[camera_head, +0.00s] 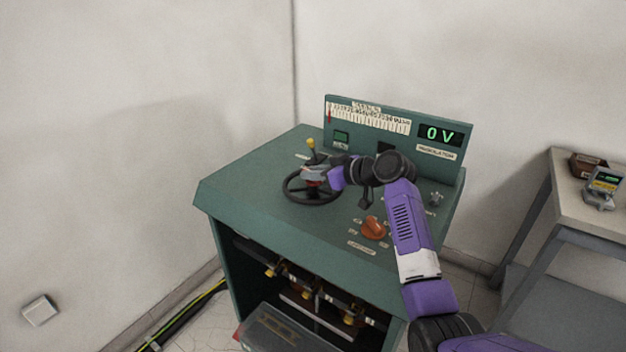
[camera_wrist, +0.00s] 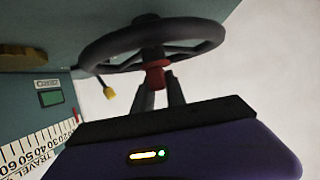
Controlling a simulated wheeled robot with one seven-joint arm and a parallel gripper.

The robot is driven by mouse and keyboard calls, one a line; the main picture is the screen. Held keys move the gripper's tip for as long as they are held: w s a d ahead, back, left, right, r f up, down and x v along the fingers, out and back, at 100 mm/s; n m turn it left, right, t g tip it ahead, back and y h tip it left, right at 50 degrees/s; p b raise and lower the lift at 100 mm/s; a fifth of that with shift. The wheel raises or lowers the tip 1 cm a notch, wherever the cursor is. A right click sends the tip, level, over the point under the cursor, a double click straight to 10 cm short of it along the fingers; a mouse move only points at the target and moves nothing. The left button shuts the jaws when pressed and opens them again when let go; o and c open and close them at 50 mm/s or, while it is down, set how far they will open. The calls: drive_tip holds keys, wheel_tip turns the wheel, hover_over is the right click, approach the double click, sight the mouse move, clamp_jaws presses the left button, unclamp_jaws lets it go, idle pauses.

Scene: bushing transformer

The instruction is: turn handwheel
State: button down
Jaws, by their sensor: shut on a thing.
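The black handwheel (camera_head: 297,192) lies on the left part of the green console top, with a yellow-tipped lever (camera_head: 311,145) just behind it. My gripper (camera_head: 312,177) reaches in from the right over the wheel. In the wrist view the handwheel (camera_wrist: 150,44) fills the upper middle. There the two fingers of my gripper (camera_wrist: 157,88) are shut on a red part (camera_wrist: 155,74) at the middle of the wheel. The yellow lever tip (camera_wrist: 110,92) shows left of the fingers. My gripper and wrist hide part of the wheel in the head view.
The green console (camera_head: 250,182) has an upright panel with a scale (camera_head: 367,118) and a display (camera_head: 440,134) reading 0 V. An orange knob (camera_head: 374,228) stands on its top, right of the wheel. A side table (camera_head: 570,205) is at the far right. Walls stand behind and left.

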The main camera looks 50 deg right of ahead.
drive_tip(key=shift+f, duration=0.1)
idle(0.3)
drive_tip(key=c, duration=1.4)
unclamp_jaws()
drive_tip(key=shift+o, duration=0.2)
drive_tip(key=b+v, duration=0.1)
drive_tip(key=v, duration=0.6)
drive_tip(key=shift+s+d+r, duration=0.1)
drive_tip(key=shift+s+r, duration=0.1)
drive_tip(key=shift+s, duration=0.1)
